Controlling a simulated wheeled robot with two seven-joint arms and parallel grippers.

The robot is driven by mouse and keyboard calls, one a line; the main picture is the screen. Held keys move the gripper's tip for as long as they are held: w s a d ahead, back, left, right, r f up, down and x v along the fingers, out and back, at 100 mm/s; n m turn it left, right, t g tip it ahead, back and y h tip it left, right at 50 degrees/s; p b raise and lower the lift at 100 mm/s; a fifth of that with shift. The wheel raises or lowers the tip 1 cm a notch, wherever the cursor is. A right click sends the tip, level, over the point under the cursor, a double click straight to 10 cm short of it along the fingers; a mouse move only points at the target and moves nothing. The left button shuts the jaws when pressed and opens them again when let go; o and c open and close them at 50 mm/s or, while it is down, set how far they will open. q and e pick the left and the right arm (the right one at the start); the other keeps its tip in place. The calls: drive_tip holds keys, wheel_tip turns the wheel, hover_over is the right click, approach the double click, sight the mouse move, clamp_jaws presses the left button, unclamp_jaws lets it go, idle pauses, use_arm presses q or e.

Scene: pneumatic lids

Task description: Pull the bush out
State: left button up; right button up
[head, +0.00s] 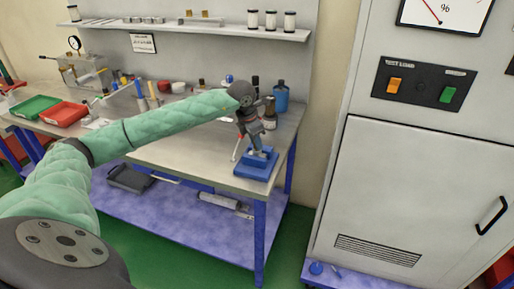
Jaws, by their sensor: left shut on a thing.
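A small blue fixture (257,166) stands on the grey workbench (175,157) near its front right corner. A dark upright part rises from it, and a thin lever with a red part (237,148) slants down at its left side. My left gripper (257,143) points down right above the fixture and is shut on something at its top. The held thing is small and mostly hidden by the fingers, so I cannot tell whether it is the bush. I cannot make out the bush elsewhere. My right gripper is not in view.
A blue bottle (281,98) and dark bottles stand just behind my gripper. A green tray (35,108) and a red tray (63,114) sit at the bench's left. A tall grey cabinet (400,190) stands at the right. A wall shelf (190,27) runs above.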

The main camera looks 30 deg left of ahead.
use_arm(q)
drive_tip(key=shift+w+v, duration=0.25)
drive_tip(key=shift+v, duration=0.95)
clamp_jaws()
drive_tip(key=shift+d+r+p, duration=0.15)
drive_tip(key=shift+r+p, duration=0.55)
drive_tip(key=shift+r, duration=1.8)
